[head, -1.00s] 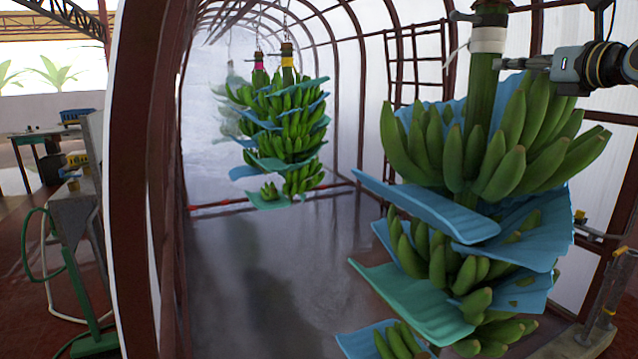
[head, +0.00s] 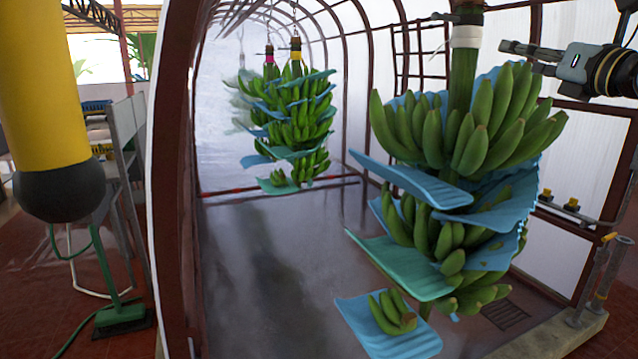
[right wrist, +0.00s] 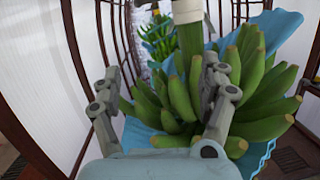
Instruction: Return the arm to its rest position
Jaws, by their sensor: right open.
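My right gripper (head: 517,57) is open and empty at the upper right of the head view. Its fingertips point left toward the green stem (head: 462,80) of the near banana bunch (head: 440,240), with a gap between. In the right wrist view the two fingers (right wrist: 160,70) stand wide apart, with the stem (right wrist: 190,45) and the green bananas (right wrist: 180,105) beyond them. The near bunch hangs upright, with blue and teal sheets between its hands. A white band (head: 466,37) wraps its stem top. My left gripper is not in view.
More bunches (head: 292,120) hang farther back inside the arched frame. A large yellow cylinder with a dark rounded end (head: 48,90) fills the upper left. A red post (head: 172,200) stands left of centre. Grey floor (head: 260,270) is clear between the bunches.

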